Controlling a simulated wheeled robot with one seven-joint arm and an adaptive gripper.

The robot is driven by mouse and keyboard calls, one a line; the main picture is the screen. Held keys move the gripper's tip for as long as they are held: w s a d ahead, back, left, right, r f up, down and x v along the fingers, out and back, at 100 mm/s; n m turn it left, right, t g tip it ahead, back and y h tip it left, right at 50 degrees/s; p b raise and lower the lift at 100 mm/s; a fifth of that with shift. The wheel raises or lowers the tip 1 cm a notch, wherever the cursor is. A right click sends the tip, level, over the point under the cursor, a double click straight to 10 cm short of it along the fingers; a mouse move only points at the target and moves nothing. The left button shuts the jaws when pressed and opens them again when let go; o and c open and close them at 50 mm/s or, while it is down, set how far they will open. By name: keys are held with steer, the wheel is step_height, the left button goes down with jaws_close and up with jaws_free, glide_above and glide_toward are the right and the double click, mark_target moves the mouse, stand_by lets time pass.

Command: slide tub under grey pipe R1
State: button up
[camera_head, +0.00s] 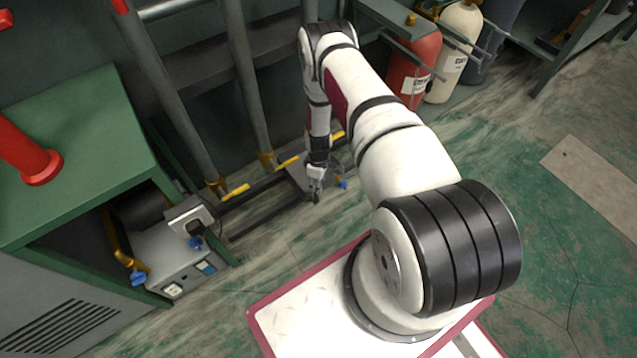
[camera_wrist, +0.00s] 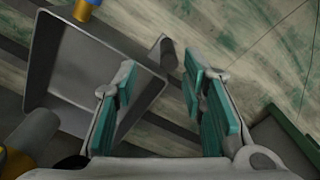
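A grey, shallow, square-cornered tub (camera_head: 297,176) lies low beside the pipe ends, partly hidden by my arm. In the wrist view the tub (camera_wrist: 72,82) fills the left side and looks empty. My gripper (camera_head: 316,192) is by the tub's near side. In the wrist view my gripper (camera_wrist: 157,75) is open, its teal-padded fingers apart. The left finger overlaps the tub; the right finger is outside its rim. I cannot tell whether either touches. Grey pipes (camera_head: 172,100) and (camera_head: 250,85) come down to yellow-handled valves. No R1 label is readable.
A green cabinet (camera_head: 75,125) with a grey machine (camera_head: 168,262) stands left. Dark rails (camera_head: 262,213) lie on the floor beside the tub. A blue-ended fitting (camera_head: 343,184) is right of my gripper. Red and cream cylinders (camera_head: 415,65) stand behind right.

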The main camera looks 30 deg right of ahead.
step_height(320, 180, up, 6)
steer(key=p, duration=0.3)
stand_by(0.5)
steer(key=shift+a, duration=0.1)
stand_by(0.5)
